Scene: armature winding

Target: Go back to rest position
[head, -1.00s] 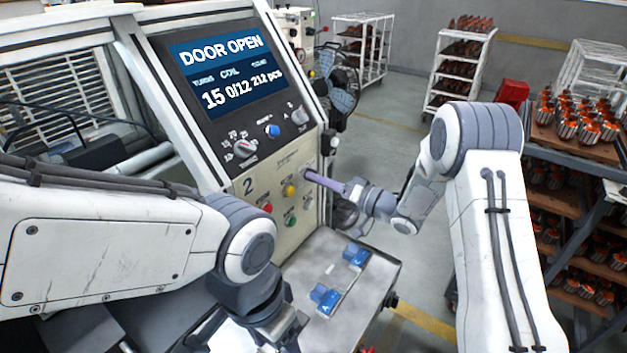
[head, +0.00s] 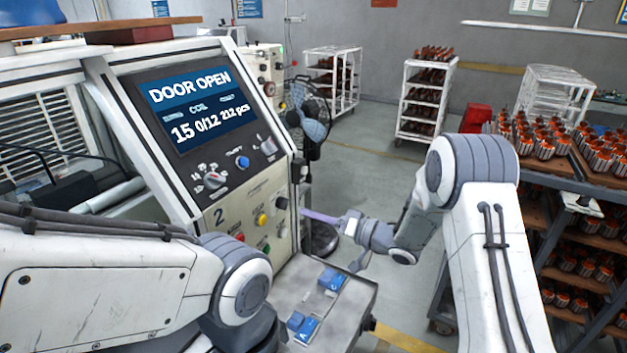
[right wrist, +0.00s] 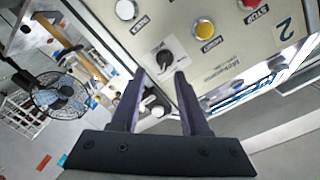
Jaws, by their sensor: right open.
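My right gripper (head: 308,214) reaches in from the right in the head view, in front of the winding machine's control panel (head: 252,210). In the right wrist view its two purple fingers (right wrist: 161,84) are apart with nothing between them. Ahead of them is a black rotary switch (right wrist: 165,58) on the beige panel, with a yellow button (right wrist: 204,29) to its right. The fingers appear clear of the panel. My left arm comes in from the left in the head view. Its gripper is below the picture edge.
The screen (head: 203,108) reads "DOOR OPEN". A metal shelf (head: 350,300) with blue blocks (head: 332,280) juts out below the panel. A fan (head: 310,115) stands behind the machine. A rack of armatures (head: 560,165) is at the right. Open floor lies between.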

